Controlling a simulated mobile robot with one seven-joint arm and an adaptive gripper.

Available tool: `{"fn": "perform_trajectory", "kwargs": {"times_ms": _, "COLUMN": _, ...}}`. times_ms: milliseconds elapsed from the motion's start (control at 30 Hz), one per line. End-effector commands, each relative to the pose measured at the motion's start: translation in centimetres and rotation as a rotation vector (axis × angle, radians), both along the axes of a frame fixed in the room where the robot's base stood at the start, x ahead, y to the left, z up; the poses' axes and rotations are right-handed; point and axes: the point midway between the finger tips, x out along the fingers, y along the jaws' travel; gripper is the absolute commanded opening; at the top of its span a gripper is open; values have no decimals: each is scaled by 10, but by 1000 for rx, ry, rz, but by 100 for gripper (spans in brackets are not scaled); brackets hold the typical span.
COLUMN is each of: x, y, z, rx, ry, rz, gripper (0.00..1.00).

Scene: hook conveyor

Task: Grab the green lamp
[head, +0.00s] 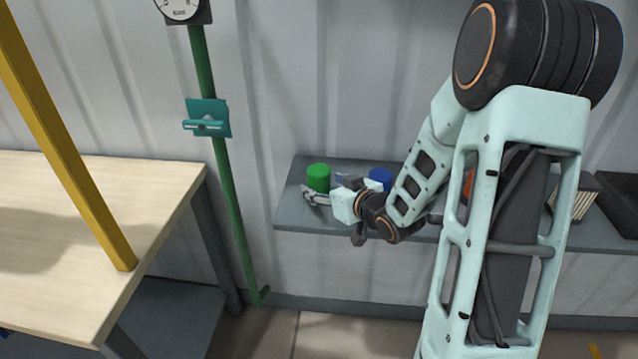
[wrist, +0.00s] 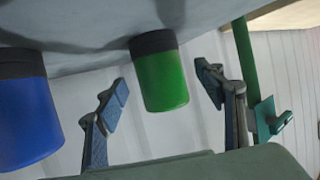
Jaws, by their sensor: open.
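The green lamp (head: 318,178) is a short green cylinder standing near the left end of the grey shelf. In the wrist view the green lamp (wrist: 161,78) has a dark base and appears between my open fingers, towards their tips. My gripper (head: 318,195) is at the shelf, close to the lamp. In the wrist view my gripper (wrist: 162,88) has its two blue-grey fingers spread apart, with a visible gap between each finger and the lamp. Nothing is held.
A blue lamp (head: 381,177) stands to the right of the green one on the grey shelf (head: 290,215); it also shows in the wrist view (wrist: 27,115). A red item (head: 468,183) is partly hidden behind my arm. A green pipe (head: 228,190) stands left of the shelf.

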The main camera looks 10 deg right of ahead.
Motion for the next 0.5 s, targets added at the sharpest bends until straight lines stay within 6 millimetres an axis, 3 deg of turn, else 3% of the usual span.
{"fn": "perform_trajectory", "kwargs": {"times_ms": 233, "x": 26, "y": 9, "z": -14, "rx": 0, "ry": 0, "rz": 1, "gripper": 63}}
{"fn": "perform_trajectory", "kwargs": {"times_ms": 500, "x": 31, "y": 11, "z": -16, "rx": 0, "ry": 0, "rz": -1, "gripper": 63}}
